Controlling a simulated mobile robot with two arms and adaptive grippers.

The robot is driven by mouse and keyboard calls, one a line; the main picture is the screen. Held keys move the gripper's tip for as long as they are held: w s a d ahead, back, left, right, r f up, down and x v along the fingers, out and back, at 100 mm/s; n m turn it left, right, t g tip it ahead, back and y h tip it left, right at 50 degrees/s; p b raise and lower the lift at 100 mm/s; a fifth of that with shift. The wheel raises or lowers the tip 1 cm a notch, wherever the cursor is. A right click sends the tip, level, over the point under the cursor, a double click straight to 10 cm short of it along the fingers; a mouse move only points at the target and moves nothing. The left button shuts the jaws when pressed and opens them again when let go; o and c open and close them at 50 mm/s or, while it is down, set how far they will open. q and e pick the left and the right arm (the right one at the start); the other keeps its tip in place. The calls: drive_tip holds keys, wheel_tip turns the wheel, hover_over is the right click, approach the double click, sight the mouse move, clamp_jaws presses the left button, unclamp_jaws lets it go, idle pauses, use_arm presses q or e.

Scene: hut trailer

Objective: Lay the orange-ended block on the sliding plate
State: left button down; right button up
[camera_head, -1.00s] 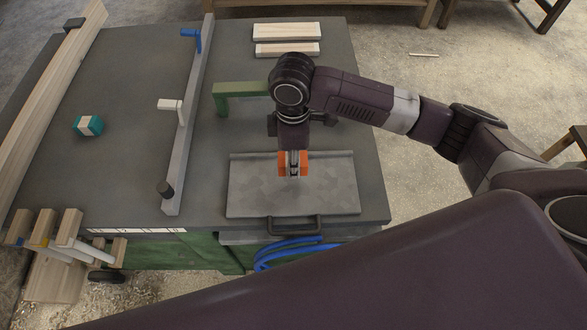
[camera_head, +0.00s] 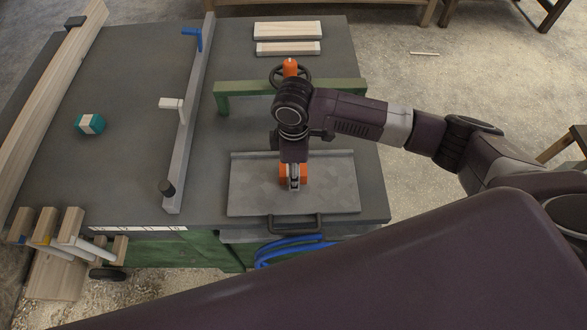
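The orange-ended block (camera_head: 308,174) is in the grasp of my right gripper (camera_head: 294,183). Its orange ends show on both sides of the fingers, and its middle is hidden by them. The sliding plate (camera_head: 252,188) is a flat grey tray-like plate at the near right of the machine table, with a raised back edge and a dark handle (camera_head: 295,224) at its front. The gripper points down and holds the block over the middle of the plate. I cannot tell whether the block touches the plate. My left gripper is not in view.
A green arch (camera_head: 235,97) with an orange-topped wheel (camera_head: 290,70) stands just behind the gripper. A long grey fence (camera_head: 190,120) runs to the left of the plate. A teal-and-white block (camera_head: 90,124) lies farther left. Two pale boards (camera_head: 287,29) lie at the back.

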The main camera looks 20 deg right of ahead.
drive_tip(key=shift+r, duration=0.55)
wheel_tip(320, 180, up, 11)
drive_tip(key=b, duration=0.1)
idle(0.6)
